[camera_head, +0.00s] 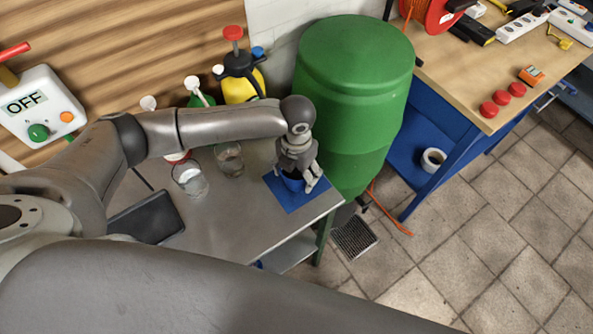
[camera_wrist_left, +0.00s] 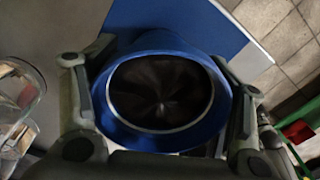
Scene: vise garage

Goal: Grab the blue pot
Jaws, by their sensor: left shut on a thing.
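The blue pot (camera_wrist_left: 165,50) fills the middle of the left wrist view, upright, with a light inner rim and a dark inside. In the head view the blue pot (camera_head: 292,183) shows only in part beneath my left gripper (camera_head: 298,182), on a blue mat (camera_head: 292,200) at the table's right corner. In the left wrist view the fingers of my left gripper (camera_wrist_left: 165,105) lie along both sides of the pot, shut on it. My right gripper is not in view.
Two clear glasses (camera_head: 190,180) (camera_head: 229,158) stand left of the pot on the grey table (camera_head: 235,225). A dark tray (camera_head: 147,217) lies further left. A large green barrel (camera_head: 352,95) stands close behind and right of my gripper. A yellow sprayer (camera_head: 240,88) stands at the back.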

